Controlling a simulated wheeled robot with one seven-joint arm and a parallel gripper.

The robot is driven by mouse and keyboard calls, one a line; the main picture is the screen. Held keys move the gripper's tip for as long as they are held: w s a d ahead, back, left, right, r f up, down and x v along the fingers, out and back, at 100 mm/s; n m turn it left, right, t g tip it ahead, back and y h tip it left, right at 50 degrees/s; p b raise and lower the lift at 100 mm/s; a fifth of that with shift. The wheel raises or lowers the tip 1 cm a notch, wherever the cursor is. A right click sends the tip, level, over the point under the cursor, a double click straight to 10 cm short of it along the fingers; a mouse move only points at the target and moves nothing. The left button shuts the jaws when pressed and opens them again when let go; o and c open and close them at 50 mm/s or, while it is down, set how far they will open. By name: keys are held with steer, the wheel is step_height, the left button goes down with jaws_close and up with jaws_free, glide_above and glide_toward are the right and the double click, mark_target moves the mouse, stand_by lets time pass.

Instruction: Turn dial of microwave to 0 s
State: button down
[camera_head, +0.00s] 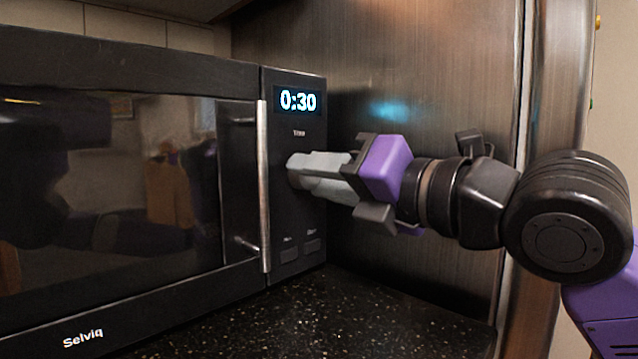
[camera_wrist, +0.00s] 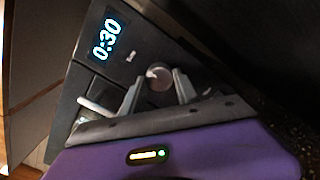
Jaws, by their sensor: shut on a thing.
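The microwave (camera_head: 130,190) is black, with its door on the left and a control panel on the right. Its display (camera_head: 298,101) reads 0:30, and the same display (camera_wrist: 107,38) shows tilted in the wrist view. The round silver dial (camera_wrist: 158,75) sits on the panel below the display. My gripper (camera_head: 295,172) reaches the panel from the right, its grey fingers at the dial and hiding it in the head view. In the wrist view, the fingers of my gripper (camera_wrist: 156,84) stand on either side of the dial, shut on it.
A vertical door handle (camera_head: 263,187) stands just left of the panel. Two buttons (camera_head: 301,250) sit below the dial. A metal panel (camera_head: 425,75) rises close behind my arm. The speckled dark counter (camera_head: 330,315) in front is clear.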

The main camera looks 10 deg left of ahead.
steer(key=shift+f+n, duration=0.15)
steer(key=shift+n, duration=0.95)
steer(key=c, duration=0.9)
jaws_free()
steer(key=p+v, duration=0.1)
steer(key=v, duration=0.6)
steer(key=shift+s+d, duration=0.25)
steer(key=shift+d, duration=0.05)
